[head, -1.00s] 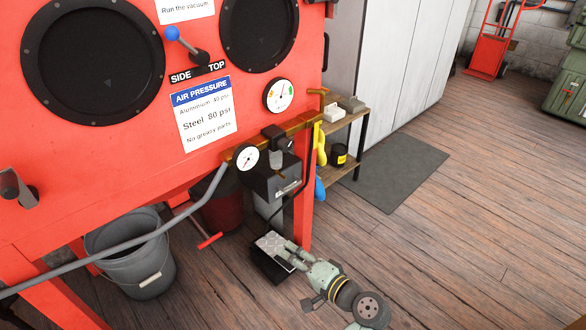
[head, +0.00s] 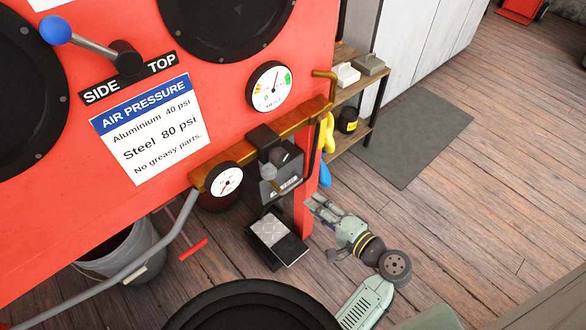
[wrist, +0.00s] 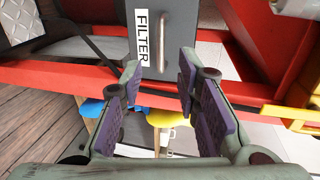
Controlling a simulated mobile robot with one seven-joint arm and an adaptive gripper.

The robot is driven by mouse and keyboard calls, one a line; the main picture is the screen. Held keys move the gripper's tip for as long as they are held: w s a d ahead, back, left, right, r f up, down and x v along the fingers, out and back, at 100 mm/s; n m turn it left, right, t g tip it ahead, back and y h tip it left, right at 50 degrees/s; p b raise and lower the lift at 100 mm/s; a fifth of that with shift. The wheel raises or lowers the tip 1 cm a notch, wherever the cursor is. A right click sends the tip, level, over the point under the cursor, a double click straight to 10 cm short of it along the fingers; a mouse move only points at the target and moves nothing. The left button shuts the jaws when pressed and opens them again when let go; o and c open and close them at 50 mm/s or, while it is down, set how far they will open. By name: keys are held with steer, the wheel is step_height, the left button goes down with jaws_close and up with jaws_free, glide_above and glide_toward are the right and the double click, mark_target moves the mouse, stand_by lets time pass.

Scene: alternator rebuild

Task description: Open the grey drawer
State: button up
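In the wrist view, a dark grey front (wrist: 163,38) carries a white FILTER label and an upright metal bar handle (wrist: 161,42). The handle lies just beyond my gripper (wrist: 158,74), near the line between its fingertips. My gripper is open, with nothing between its purple-padded fingers. The handle is apart from both fingers. In the head view, a grey unit (head: 281,186) hangs below the red cabinet's gauge pipe. My gripper (head: 313,206) is low beside the red leg there.
A foot pedal (head: 270,233) with a tread plate stands on the floor left of my gripper. A red leg (head: 303,205) and a red frame bar (wrist: 60,77) are close by. A shelf (head: 349,139) with gloves stands behind.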

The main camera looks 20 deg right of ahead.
mark_target(292, 188)
steer(key=p+x, duration=0.2)
steer(key=x, duration=0.9)
steer(key=shift+d, duration=0.1)
steer(key=shift+c, duration=0.2)
jaws_close()
stand_by(0.4)
